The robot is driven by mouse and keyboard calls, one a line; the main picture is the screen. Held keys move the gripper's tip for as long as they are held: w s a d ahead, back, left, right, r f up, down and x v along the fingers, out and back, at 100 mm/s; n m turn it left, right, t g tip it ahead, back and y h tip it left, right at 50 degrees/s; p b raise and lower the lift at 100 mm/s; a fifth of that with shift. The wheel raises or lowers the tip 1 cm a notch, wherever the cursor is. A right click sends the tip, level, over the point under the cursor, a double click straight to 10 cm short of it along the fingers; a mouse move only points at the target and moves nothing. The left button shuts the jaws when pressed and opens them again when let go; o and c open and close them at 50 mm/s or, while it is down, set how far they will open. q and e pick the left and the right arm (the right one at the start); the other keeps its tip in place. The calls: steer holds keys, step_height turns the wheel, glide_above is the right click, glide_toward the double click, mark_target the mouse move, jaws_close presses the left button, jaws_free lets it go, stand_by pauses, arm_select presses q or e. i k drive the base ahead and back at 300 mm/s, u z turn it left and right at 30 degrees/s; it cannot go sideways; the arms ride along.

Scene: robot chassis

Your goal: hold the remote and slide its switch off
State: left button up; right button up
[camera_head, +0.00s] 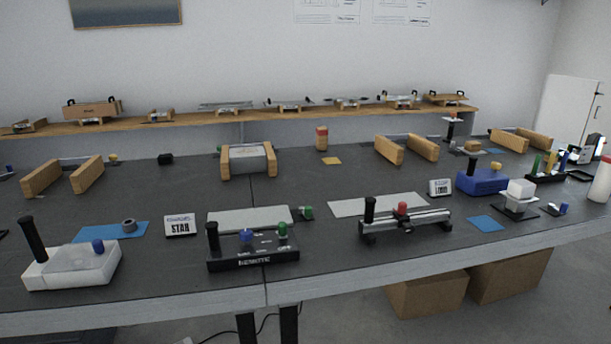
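No object is plainly a hand remote, and I cannot tell which device the task means. A black box (253,259) at the front of the table has a black upright handle, a blue knob, a green knob and small white markings. A white box (70,268) with a black handle and a blue knob sits at the front left. A metal rail device (405,223) with a black handle and a red knob lies right of centre. A blue box (482,182) with a black handle stands further right. Switch positions are too small to read. Neither of my grippers is in view.
The dark table (330,267) has wooden block pairs (62,176), a wood-sided roller (249,161), grey mats (250,218), blue mats (487,223) and small label signs (180,226). A wooden shelf (220,118) stands behind. Cardboard boxes (428,295) sit beneath.

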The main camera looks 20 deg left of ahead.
mark_target(281, 227)
steer(key=u, duration=0.55)
steer(key=i, duration=0.8)
steer(key=u, duration=0.8)
